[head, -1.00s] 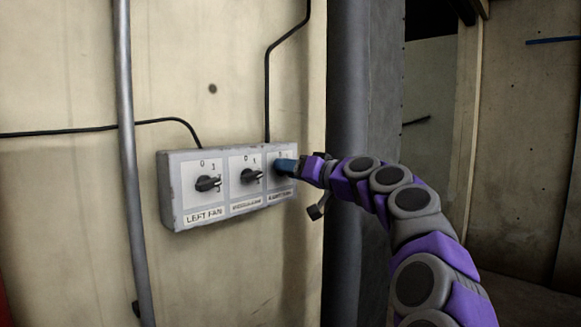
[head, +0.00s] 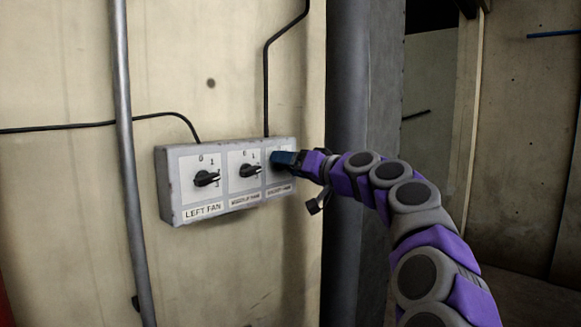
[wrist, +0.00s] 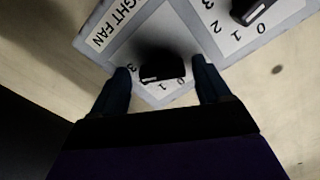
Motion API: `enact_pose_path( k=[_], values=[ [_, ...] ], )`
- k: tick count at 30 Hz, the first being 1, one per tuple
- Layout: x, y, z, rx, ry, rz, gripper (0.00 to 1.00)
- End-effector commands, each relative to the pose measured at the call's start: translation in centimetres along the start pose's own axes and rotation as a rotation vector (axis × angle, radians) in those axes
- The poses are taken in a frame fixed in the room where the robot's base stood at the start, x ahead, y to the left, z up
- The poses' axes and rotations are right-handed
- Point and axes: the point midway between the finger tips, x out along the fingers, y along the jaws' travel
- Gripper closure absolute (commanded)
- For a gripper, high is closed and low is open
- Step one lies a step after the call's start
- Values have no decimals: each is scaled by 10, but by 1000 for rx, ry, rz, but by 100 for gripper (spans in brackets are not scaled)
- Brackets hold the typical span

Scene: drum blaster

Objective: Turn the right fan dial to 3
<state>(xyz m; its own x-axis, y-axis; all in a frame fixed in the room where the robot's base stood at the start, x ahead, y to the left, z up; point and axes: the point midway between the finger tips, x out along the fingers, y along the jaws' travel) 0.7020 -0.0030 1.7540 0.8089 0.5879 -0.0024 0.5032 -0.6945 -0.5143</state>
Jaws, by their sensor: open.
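The right fan dial (wrist: 162,71) is a black knob on a white plate with the label "RIGHT FAN" (wrist: 118,24), in the wrist view. The numbers 3, 1 and 0 show around it; which one it points to is unclear. My gripper (wrist: 164,78) is open, with one dark blue finger on each side of the dial. Whether the fingers touch it I cannot tell. In the head view my gripper (head: 277,159) is at the right end of the grey control box (head: 168,190) and hides the right dial.
The left fan dial (head: 206,178) and a middle dial (head: 249,171) sit to the left on the same box. The middle dial also shows at the top of the wrist view (wrist: 254,10). A vertical pipe (head: 124,120) and black cables (head: 267,90) run along the wall. A dark column (head: 347,90) stands right of the box.

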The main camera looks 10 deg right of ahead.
Motion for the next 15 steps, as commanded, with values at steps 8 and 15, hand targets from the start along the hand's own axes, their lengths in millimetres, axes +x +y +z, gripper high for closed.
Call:
enact_pose_path(
  k=[8,15],
  values=[
    [-5,0,-1,0,2,0,23],
    [-34,0,1,1,1,-2,23]
  ],
)
